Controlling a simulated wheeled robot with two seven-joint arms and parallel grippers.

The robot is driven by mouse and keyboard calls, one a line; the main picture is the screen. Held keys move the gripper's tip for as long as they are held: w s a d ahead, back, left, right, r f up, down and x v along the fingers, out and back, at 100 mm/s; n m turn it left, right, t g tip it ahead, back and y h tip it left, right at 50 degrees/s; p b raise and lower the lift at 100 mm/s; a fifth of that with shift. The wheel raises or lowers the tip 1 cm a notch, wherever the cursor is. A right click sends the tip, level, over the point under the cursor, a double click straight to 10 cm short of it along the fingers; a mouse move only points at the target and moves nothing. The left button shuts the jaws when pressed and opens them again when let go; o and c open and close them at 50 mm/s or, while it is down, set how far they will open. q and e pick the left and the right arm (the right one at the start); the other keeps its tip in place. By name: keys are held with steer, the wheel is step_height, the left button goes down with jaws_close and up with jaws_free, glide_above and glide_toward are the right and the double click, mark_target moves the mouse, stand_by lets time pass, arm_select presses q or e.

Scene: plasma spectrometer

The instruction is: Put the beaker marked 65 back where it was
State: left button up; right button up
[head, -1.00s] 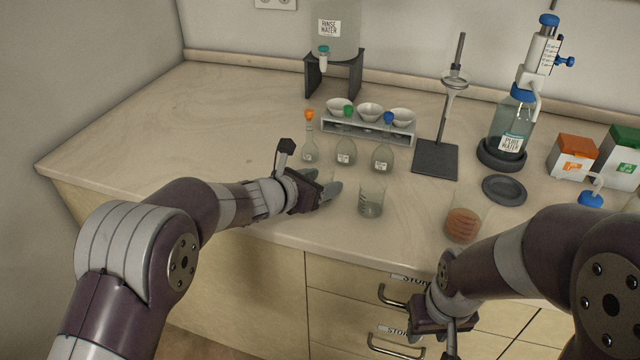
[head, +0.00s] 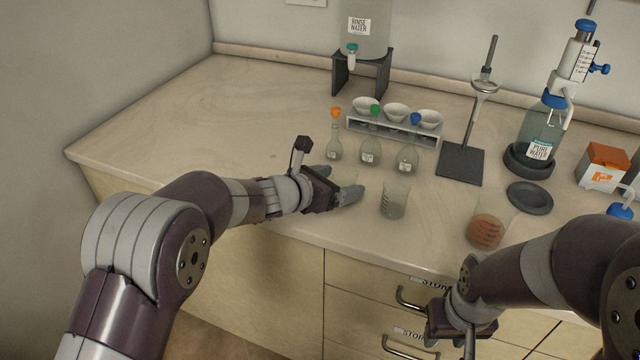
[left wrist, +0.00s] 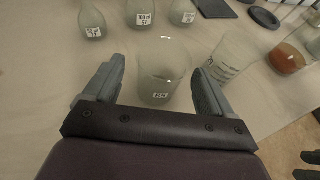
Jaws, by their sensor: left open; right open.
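In the left wrist view a clear beaker (left wrist: 160,72) stands upright on the bench between the spread fingers of my left gripper (left wrist: 158,92). Its small label looks like 65 but is blurred. In the head view my left gripper (head: 347,194) is open low over the bench near its front edge, and that beaker is hardly visible there. A second clear beaker (head: 394,202) stands just right of the left gripper; it also shows in the left wrist view (left wrist: 228,58). My right gripper (head: 466,338) is open and empty in front of the drawers; its fingers are partly cut off.
Flasks with orange (head: 334,150), green (head: 371,153) and blue (head: 407,160) stoppers stand behind the left gripper. A rack of bowls (head: 395,131) is behind them. A beaker of reddish-brown contents (head: 486,231) stands at the right. The bench's left part is clear.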

arm_select(q)
steer(key=v, duration=1)
steer(key=a+n+y, duration=0.1)
steer(key=n, duration=0.2)
steer(key=a+f+n+y, duration=0.1)
steer(key=n, duration=0.2)
steer(key=a+n+y, duration=0.1)
steer(key=n, duration=0.1)
steer(key=shift+w+a+f+n+t, duration=0.2)
steer(key=shift+w+a+n+t, duration=0.1)
steer(key=shift+w+a+n, duration=0.1)
steer(key=s+a+f+n+g+y, duration=0.3)
steer(key=s+a+f+n+y, duration=0.3)
steer(key=n, duration=1.1)
steer(key=s+f+n+g, duration=0.2)
steer(key=s+n+g, duration=0.1)
steer(key=s+n, duration=0.4)
steer(key=s+a+f+n+g, duration=0.1)
steer(key=s+f+n+g, duration=0.2)
steer(key=s+n, duration=0.4)
steer(key=n, duration=0.4)
steer(key=shift+s+g, duration=0.4)
